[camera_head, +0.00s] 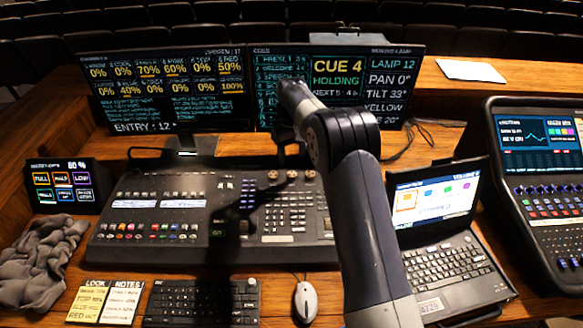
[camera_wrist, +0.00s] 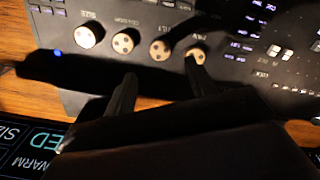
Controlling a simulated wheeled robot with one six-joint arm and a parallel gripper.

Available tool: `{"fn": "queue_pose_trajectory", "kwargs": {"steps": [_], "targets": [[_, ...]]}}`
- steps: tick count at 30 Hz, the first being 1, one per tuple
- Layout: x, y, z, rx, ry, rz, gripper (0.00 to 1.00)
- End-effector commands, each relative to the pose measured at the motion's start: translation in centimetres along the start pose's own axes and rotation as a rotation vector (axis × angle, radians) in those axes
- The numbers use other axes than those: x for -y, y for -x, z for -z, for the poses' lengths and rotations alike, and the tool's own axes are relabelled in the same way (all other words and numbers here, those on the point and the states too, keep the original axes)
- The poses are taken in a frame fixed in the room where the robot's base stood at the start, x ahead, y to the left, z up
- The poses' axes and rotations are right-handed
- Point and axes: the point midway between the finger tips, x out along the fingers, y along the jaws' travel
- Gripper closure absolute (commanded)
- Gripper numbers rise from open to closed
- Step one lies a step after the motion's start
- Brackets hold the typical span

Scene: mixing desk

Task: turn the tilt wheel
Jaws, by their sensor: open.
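The mixing console (camera_head: 150,190) lies across the desk, with a row of round tan wheels along its back edge. In the wrist view the tilt wheel (camera_wrist: 160,49) appears to be third from the left, though its label is small and blurred. It also shows in the head view (camera_head: 292,174). My gripper (camera_wrist: 162,68) is open and empty, its fingertips just short of the tilt wheel, one to each side in the picture. The right fingertip overlaps the lower edge of the neighbouring wheel (camera_wrist: 195,53); I cannot tell whether they touch. The head view mostly hides my gripper.
Behind the console, a monitor (camera_head: 378,80) reads "LAMP 12", "PAN 0°", "TILT 33°" and "CUE 4 HOLDING". Another monitor (camera_head: 165,88) stands left of it. A laptop (camera_head: 440,262) is to the right. A keyboard (camera_head: 200,303) and mouse (camera_head: 305,301) lie in front.

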Motion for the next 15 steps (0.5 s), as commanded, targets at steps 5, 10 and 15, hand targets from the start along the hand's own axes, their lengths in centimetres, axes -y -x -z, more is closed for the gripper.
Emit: {"fn": "queue_pose_trajectory", "kwargs": {"steps": [5, 10, 15], "targets": [[0.0, -3.5, -0.1, 0.004, -0.001, 0.001, 0.47], [0.0, -6.2, -0.1, 0.003, -0.001, 0.001, 0.47], [0.0, -7.6, 0.0, 0.001, -0.001, 0.001, 0.47]]}}
